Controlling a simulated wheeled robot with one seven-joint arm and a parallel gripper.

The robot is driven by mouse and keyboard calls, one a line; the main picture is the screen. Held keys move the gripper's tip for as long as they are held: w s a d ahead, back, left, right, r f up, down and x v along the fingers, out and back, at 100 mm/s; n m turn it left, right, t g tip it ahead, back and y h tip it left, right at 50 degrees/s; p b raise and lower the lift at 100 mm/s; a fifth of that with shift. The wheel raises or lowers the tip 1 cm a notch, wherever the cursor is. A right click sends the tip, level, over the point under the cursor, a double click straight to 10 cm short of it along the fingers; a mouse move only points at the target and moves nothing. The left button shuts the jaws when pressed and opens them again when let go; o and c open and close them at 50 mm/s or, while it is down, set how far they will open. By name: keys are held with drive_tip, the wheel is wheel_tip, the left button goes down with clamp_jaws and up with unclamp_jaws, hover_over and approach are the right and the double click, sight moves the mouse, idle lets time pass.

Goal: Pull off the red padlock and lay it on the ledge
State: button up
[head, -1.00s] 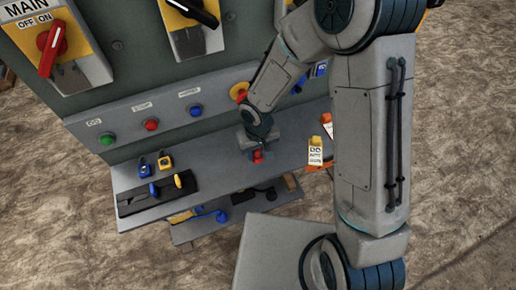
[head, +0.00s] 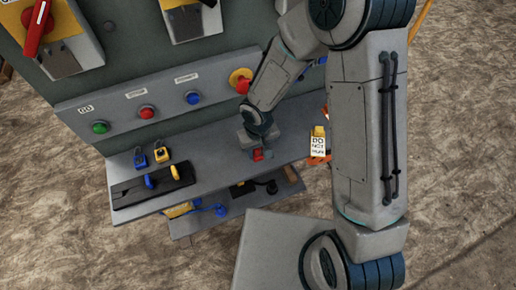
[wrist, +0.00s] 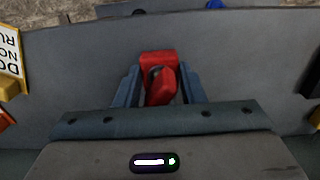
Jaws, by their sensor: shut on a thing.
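The red padlock (wrist: 158,82) is between the two fingers of my gripper (wrist: 160,88) in the wrist view, and the fingers are shut on it. In the head view the padlock (head: 257,155) shows as a small red block just below my gripper (head: 258,142). It is over the grey ledge (head: 215,162) of the panel, near its right part. I cannot tell whether the padlock touches the ledge.
A blue padlock (head: 139,158) and a yellow padlock (head: 162,154) stand on the ledge's left, behind a black tray (head: 150,186). A lower shelf (head: 240,209) holds several items. The ledge between tray and gripper is clear.

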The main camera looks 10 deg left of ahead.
drive_tip(key=shift+f+b, duration=0.35)
drive_tip(key=shift+f, duration=0.05)
drive_tip(key=o, duration=0.9)
drive_tip(key=shift+r, duration=0.15)
wheel_tip(320, 180, up, 14)
drive_tip(key=shift+f+p, duration=0.2)
drive_tip(key=shift+p, duration=0.5)
